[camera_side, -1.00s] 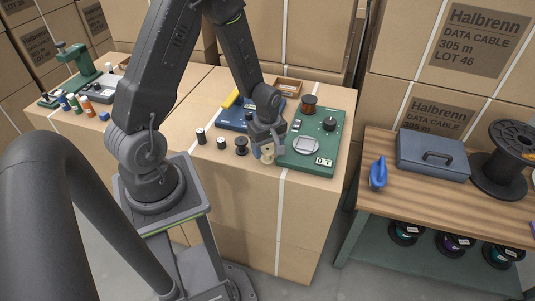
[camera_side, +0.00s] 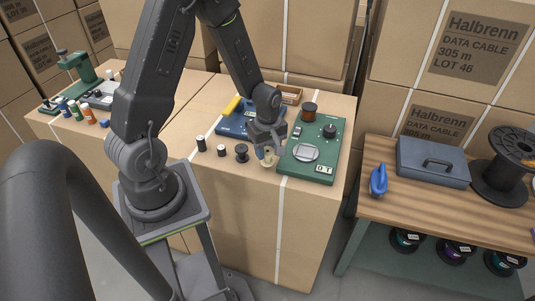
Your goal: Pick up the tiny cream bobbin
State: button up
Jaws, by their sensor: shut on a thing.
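The tiny cream bobbin (camera_side: 268,160) is at the front edge area of the cardboard-box worktop, just left of the green device. My gripper (camera_side: 267,153) points down over it and is shut on it. The fingers cover part of the bobbin, mainly its upper part. I cannot tell whether its base touches the worktop.
Dark spools (camera_side: 242,153) stand left of my gripper. The green device (camera_side: 306,172) with a metal plate and a copper spool (camera_side: 309,112) is close on the right. A side table (camera_side: 410,195) stands at right.

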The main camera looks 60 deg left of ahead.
jog(key=shift+r, duration=0.95)
jog(key=s+a+r, duration=0.7)
jog(key=s+a, duration=0.1)
jog(key=w+d+r, duration=0.1)
jog(key=w+r, duration=0.3)
jog(key=w, duration=0.8)
send_near(305, 151)
jog(key=shift+w+d+f, duration=0.1)
jog(key=shift+d+f, duration=0.05)
jog(key=shift+f, duration=1.95)
